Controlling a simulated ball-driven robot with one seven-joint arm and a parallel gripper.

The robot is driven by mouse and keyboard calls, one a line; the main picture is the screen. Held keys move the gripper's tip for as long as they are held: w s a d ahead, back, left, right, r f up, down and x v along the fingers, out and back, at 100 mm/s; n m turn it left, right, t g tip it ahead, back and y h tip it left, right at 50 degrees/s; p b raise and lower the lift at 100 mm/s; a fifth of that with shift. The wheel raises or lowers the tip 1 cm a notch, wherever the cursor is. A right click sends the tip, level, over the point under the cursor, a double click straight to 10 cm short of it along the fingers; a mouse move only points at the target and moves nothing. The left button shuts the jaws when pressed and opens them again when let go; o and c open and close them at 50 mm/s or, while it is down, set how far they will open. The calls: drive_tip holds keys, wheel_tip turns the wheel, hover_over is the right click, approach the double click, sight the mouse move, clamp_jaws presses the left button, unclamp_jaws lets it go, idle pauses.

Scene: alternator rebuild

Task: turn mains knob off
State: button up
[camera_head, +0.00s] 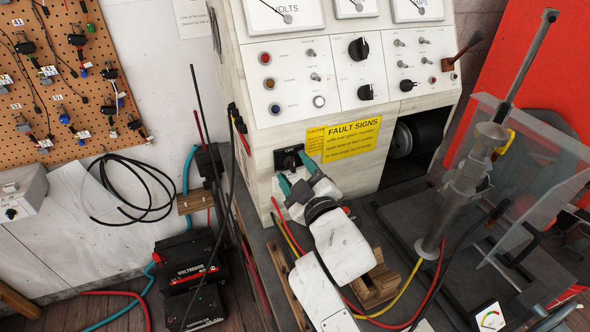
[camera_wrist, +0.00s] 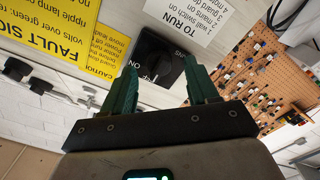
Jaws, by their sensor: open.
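The mains knob (camera_head: 290,161) is a black rotary knob on a black plate, low on the front of the white test bench (camera_head: 258,172). In the wrist view the knob (camera_wrist: 155,58) appears upside down, with small white lettering on its plate. My gripper (camera_head: 294,173) is open, its two teal fingers pointing at the knob. In the wrist view the fingertips (camera_wrist: 160,72) stand to either side of the knob, with a gap between them. I cannot tell whether either finger touches it. The fingers partly hide the knob in the head view.
A yellow fault-signs label (camera_head: 350,138) is right of the knob. Dials, switches and other knobs (camera_head: 358,48) are above. A clear guard (camera_head: 510,150) and a metal column (camera_head: 460,190) stand at right. Red and yellow cables (camera_head: 405,285) run below my arm. Black battery-like boxes (camera_head: 192,275) are at left.

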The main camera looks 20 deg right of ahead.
drive_tip(key=s+b, duration=0.1)
drive_tip(key=s, duration=0.9)
